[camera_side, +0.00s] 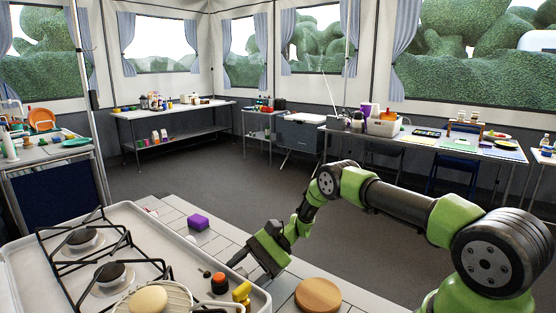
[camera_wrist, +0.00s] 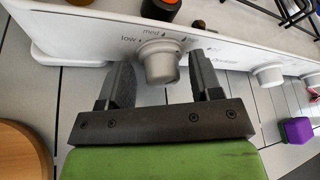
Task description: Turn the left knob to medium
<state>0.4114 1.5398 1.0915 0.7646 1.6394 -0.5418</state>
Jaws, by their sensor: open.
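The white stove (camera_side: 25,235) has a row of round white knobs on its front panel, seen in the wrist view. The leftmost visible knob (camera_wrist: 158,62) has printed marks above it, with "low" and "med" readable. Its pointer setting cannot be made out. My gripper (camera_wrist: 160,78) is open, with one finger on each side of this knob. Contact between the fingers and the knob cannot be told. In the side view my gripper (camera_side: 240,263) is low at the stove's front edge, and the knobs are hidden there.
Two more knobs stand to the right, a middle one (camera_wrist: 268,74) and one at the edge (camera_wrist: 312,80). A purple block (camera_side: 198,222) and a round wooden piece (camera_side: 318,294) lie on the tiled counter. An orange-black item (camera_side: 219,283) and a yellow item (camera_side: 242,292) are near the stove's edge.

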